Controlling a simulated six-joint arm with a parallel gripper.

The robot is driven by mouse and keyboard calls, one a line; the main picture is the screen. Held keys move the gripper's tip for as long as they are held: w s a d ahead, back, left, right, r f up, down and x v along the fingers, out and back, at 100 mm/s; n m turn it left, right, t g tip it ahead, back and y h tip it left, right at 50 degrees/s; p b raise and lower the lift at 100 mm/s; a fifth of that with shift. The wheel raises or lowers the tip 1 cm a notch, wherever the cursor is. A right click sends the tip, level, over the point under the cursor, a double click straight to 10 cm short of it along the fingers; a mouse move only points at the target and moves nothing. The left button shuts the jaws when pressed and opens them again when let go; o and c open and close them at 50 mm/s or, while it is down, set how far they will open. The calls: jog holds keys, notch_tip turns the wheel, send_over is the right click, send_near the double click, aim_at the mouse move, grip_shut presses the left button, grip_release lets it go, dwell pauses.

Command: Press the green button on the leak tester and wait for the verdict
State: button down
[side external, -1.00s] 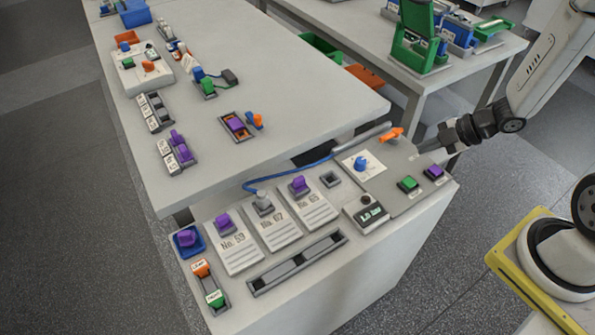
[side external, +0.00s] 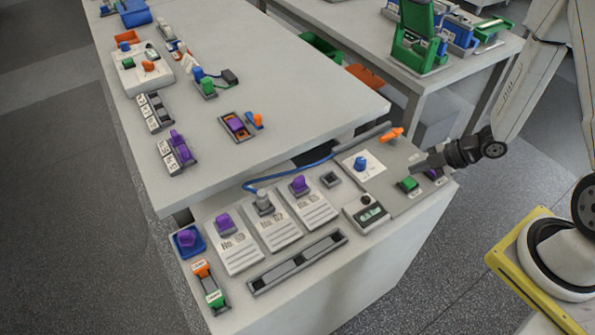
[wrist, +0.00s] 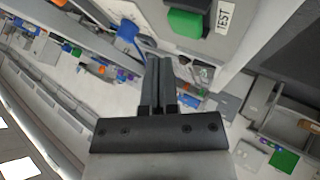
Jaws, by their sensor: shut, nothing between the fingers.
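The green button (side external: 408,183) sits on a grey panel at the right end of the bench in the side view. In the wrist view the green button (wrist: 187,22) shows at the top, beside a label reading TEST. My gripper (side external: 416,167) is shut and empty, its tips just above and behind the green button in the side view. Its closed fingers (wrist: 157,63) point toward the panel in the wrist view, apart from the button in the picture. Whether they touch is not clear. The tester's small display (side external: 371,213) is left of the button; its text is too small to read.
A purple button (side external: 434,173) is partly hidden under my gripper.

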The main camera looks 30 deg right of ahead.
aim_at(405, 180)
jog(key=shift+f, duration=0.65)
jog(key=shift+f, duration=0.95)
dwell(2.8)
jog(key=shift+r, duration=0.95)
dwell(0.3)
jog(key=shift+r, duration=2.5)
